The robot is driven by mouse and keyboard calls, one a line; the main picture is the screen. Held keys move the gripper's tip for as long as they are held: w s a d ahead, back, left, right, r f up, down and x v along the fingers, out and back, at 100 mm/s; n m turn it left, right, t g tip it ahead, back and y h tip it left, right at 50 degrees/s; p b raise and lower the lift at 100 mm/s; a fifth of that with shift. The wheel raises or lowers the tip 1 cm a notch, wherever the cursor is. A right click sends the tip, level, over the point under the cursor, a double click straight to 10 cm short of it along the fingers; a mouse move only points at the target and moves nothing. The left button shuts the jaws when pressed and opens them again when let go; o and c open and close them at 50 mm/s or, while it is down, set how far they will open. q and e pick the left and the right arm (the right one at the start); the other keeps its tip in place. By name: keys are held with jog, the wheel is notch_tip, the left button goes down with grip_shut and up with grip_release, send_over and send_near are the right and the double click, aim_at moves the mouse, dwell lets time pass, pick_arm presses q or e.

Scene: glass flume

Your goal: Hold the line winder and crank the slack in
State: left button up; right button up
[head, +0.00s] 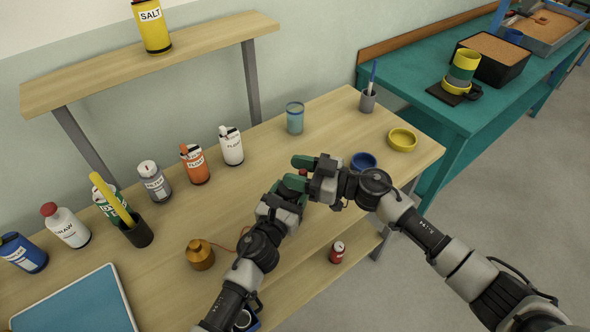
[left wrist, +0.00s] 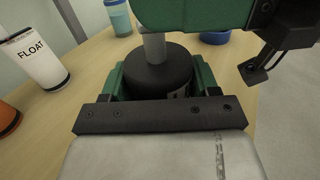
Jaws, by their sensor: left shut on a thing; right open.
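The line winder shows in the left wrist view as a dark round body (left wrist: 158,72) with a grey upright post on top. My left gripper (head: 293,186) is shut on it, one green finger at each side, and holds it over the table's front right part. In the head view the grippers mostly hide the winder. My right gripper (head: 306,168) is open, close beside the left one. A green finger of it shows over the winder, near the post, in the left wrist view (left wrist: 190,14); whether it touches I cannot tell. A brass weight (head: 200,254) has a thin brown line running toward my left arm.
A blue bowl (head: 364,162), a yellow bowl (head: 402,139) and a glass (head: 295,118) stand near the grippers. Several labelled bottles, including the white float bottle (head: 231,146), line the table's back. A red can (head: 337,252) stands on the lower shelf.

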jog(key=shift+w+a, duration=0.1)
jog(key=shift+a, duration=0.15)
grip_shut()
jog(key=shift+m+t, duration=0.3)
jog(key=shift+t, duration=0.2)
jog(key=m+t+h, duration=0.2)
jog(key=m+t, duration=0.1)
jog(key=t, duration=0.1)
jog(key=shift+s+h, duration=0.25)
jog(key=shift+h, duration=0.15)
jog(key=shift+s+a+r+m+t+h, duration=0.1)
jog(key=shift+m+t+h, duration=0.85)
jog(key=shift+t, duration=0.1)
jog(key=shift+s+a+m+t+h, duration=0.1)
jog(key=shift+m+t+h, duration=0.85)
jog(key=shift+t, duration=0.1)
jog(key=shift+h, duration=0.3)
